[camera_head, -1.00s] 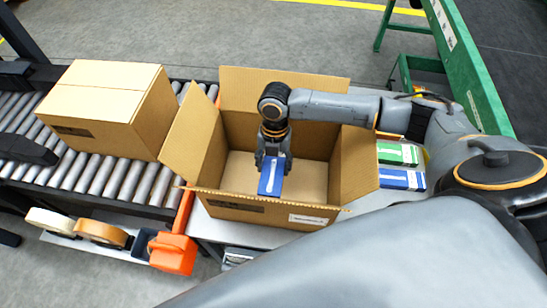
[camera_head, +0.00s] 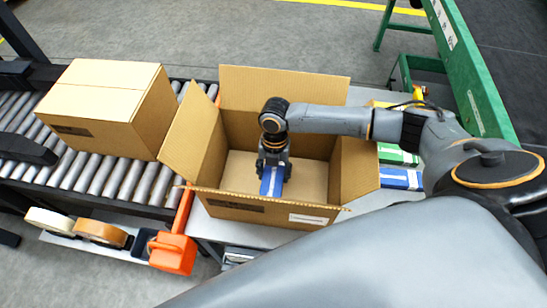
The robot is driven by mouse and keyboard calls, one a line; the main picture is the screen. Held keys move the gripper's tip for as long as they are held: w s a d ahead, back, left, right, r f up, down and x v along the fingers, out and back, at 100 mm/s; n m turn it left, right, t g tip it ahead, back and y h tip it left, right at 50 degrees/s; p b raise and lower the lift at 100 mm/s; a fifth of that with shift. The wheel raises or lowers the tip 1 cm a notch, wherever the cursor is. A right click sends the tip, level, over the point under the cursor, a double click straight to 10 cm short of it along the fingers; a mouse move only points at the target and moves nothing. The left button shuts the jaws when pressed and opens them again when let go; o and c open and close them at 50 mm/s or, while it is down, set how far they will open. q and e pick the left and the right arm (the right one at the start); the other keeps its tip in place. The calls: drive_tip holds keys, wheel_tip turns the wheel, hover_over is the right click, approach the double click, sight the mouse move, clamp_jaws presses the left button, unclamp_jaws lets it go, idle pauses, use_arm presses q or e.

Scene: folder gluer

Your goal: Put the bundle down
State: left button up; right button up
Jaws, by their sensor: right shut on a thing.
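A blue bundle with a pale band (camera_head: 272,182) is inside the open cardboard box (camera_head: 265,212), near the middle of its floor. My right gripper (camera_head: 273,168) points down into the box and is shut on the bundle's far end. I cannot tell whether the bundle touches the box floor. The box's flaps stand open around it, and the rest of its floor that shows is bare. My left gripper is not in view.
A closed carton (camera_head: 108,108) stands on the roller conveyor (camera_head: 110,178) at left. Green bundles (camera_head: 396,155) and blue bundles (camera_head: 402,178) lie right of the box. An orange tape dispenser (camera_head: 172,252) and tape rolls (camera_head: 100,232) sit in front. A green frame (camera_head: 470,75) stands at back right.

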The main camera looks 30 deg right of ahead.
sight(275, 168)
drive_tip(key=o, duration=1.4)
drive_tip(key=shift+r, duration=0.1)
drive_tip(key=r, duration=0.4)
drive_tip(key=w+r, duration=0.1)
drive_tip(key=r, duration=0.3)
drive_tip(key=d+r, duration=0.1)
drive_tip(key=r, duration=0.4)
drive_tip(key=shift+w, duration=0.15)
